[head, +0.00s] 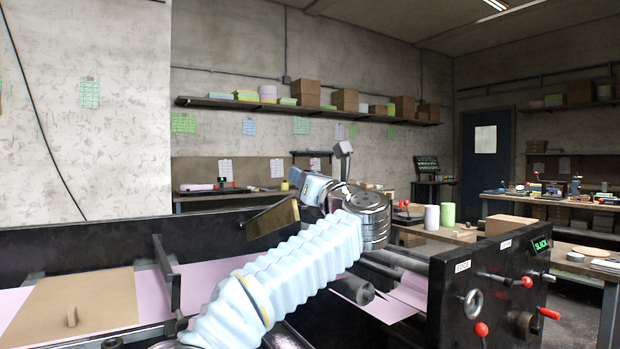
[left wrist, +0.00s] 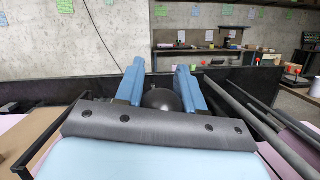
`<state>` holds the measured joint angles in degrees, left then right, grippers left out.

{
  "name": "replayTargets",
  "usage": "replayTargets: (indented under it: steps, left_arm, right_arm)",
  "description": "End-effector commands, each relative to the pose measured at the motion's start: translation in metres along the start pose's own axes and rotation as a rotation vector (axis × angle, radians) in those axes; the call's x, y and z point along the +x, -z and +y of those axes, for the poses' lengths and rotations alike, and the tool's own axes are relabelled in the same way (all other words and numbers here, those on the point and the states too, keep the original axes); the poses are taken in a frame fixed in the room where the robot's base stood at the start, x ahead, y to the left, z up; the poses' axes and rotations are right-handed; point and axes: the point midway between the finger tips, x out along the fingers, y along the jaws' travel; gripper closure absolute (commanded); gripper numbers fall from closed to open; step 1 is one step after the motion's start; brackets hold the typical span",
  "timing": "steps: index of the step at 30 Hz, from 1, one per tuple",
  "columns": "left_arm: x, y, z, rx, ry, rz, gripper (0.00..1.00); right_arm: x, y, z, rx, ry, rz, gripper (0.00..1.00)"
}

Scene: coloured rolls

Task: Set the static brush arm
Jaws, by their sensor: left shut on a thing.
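My left gripper (head: 312,188) reaches over the machine in the head view, its blue fingers pointing away and to the left. In the left wrist view the two blue fingers (left wrist: 158,88) stand on either side of a dark round knob (left wrist: 161,101) and are shut on it. The knob's stem is hidden behind my gripper's grey plate. A brass-coloured bar with a dark end (head: 272,217) shows just left of the fingers; I cannot tell whether it joins the knob or is the static brush arm. My right gripper is in neither view.
Pink web (head: 205,280) runs through the black machine frame, past rollers (head: 355,288). A brown sheet (head: 95,300) lies at left. Benches stand behind.

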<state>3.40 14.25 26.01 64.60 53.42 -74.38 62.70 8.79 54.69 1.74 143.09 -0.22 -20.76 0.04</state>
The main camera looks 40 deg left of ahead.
Motion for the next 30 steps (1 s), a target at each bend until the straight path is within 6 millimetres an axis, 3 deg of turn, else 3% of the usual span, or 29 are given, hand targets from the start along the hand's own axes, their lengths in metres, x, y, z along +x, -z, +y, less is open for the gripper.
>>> replayTargets:
  steps: [5, 6, 10, 22, 30]
  left_arm:
    - [0.002, 0.005, 0.001, 0.004, -0.007, 0.008, 1.00]
    - [0.002, 0.005, 0.001, 0.003, -0.008, 0.008, 0.60]
    - [0.002, 0.005, 0.001, 0.003, -0.007, 0.007, 0.41]
    - [-0.009, 0.004, 0.000, -0.001, -0.002, 0.003, 0.40]
    - [-0.070, 0.006, -0.002, -0.002, 0.001, 0.002, 0.40]
  right_arm:
    - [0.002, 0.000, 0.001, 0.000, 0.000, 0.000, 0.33]
    - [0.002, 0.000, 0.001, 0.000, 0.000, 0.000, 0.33]
    - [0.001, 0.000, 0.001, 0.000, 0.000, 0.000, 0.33]
    - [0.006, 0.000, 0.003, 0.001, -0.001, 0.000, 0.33]
    - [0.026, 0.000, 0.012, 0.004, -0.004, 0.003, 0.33]
